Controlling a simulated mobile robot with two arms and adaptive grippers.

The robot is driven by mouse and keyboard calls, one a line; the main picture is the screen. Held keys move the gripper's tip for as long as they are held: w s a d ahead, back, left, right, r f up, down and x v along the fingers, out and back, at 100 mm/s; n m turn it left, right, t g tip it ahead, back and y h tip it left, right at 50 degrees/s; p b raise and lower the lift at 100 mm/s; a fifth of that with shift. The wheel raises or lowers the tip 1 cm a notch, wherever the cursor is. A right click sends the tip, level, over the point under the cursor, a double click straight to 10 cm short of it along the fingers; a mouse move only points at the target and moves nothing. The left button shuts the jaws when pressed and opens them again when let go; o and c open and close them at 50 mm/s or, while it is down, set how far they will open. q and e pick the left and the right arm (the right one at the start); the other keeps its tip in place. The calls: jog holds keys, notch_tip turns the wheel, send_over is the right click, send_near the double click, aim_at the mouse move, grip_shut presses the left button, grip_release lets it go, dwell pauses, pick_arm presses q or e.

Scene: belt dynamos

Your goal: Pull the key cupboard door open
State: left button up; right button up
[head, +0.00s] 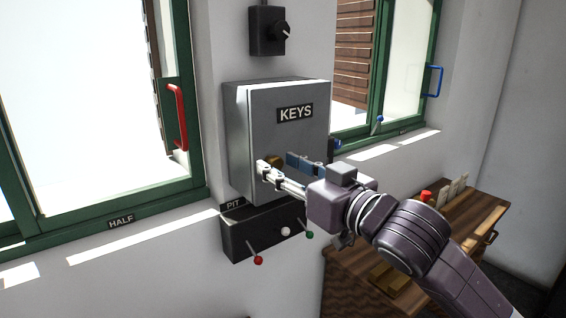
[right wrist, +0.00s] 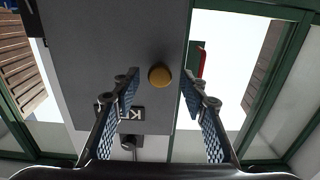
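The grey key cupboard (head: 270,135) hangs on the wall in the middle of the head view, with a black KEYS label on its front. Its door looks shut. A round brass knob (head: 274,158) sits low on the door, partly hidden by my gripper in that view. My right gripper (head: 278,163) is open in front of the door, its fingers reaching towards the knob. In the right wrist view the knob (right wrist: 159,76) shows between the two spread fingers (right wrist: 160,90), with a gap on both sides. My left gripper is not in view.
A black box (head: 265,232) with small levers, labelled PIT, is just below the cupboard. A black rotary switch (head: 269,31) is above. Green-framed windows with a red handle (head: 179,117) and a blue handle (head: 434,81) flank it. A wooden desk (head: 478,212) stands at right.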

jog(key=shift+c, duration=0.7)
grip_shut()
